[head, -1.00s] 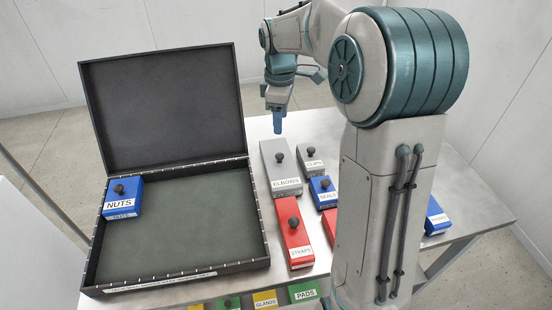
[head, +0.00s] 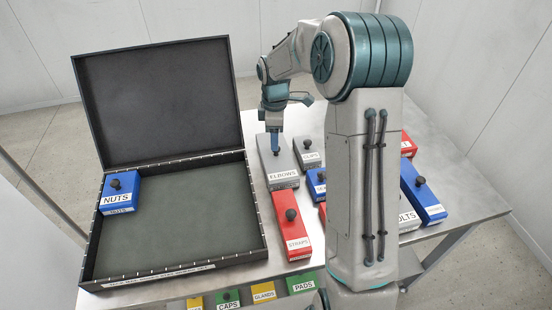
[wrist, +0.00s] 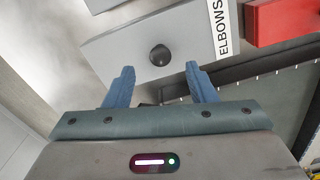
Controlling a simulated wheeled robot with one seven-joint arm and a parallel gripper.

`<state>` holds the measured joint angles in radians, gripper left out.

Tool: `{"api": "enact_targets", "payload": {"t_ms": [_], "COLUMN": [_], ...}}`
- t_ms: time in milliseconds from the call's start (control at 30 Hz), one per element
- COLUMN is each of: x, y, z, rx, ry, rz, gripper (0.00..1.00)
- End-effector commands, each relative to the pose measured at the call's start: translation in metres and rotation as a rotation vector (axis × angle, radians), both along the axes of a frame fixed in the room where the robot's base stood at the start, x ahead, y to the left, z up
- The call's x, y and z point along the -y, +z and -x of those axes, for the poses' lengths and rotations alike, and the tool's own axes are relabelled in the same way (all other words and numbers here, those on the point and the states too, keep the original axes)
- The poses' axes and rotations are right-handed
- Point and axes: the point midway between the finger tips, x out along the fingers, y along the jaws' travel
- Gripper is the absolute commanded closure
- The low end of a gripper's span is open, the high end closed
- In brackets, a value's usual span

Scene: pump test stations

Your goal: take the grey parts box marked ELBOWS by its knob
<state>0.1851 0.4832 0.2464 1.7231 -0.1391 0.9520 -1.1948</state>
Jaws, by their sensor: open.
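The grey box marked ELBOWS (head: 283,178) lies on the metal table, right of the open black case. I see no contact with the knob.
The open black case (head: 262,225) holds a blue NUTS box (head: 120,190). A red STRAPS box (head: 294,240) lies in front of ELBOWS. A grey CLIPS box (head: 307,156) stands close on its right. More boxes sit behind my arm.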

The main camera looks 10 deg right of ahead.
Motion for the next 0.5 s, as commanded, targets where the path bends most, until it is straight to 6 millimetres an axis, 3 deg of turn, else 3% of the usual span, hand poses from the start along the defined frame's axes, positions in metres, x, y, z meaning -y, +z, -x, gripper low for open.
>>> {"api": "enact_targets", "payload": {"t_ms": [200,500], "x": [0.001,0.002], "y": [-0.031,-0.038], "z": [0.002,0.002], "rx": [-0.002,0.0], "ry": [0.0,0.0], "rz": [0.0,0.001], "gripper": [0.49,0.49]}}
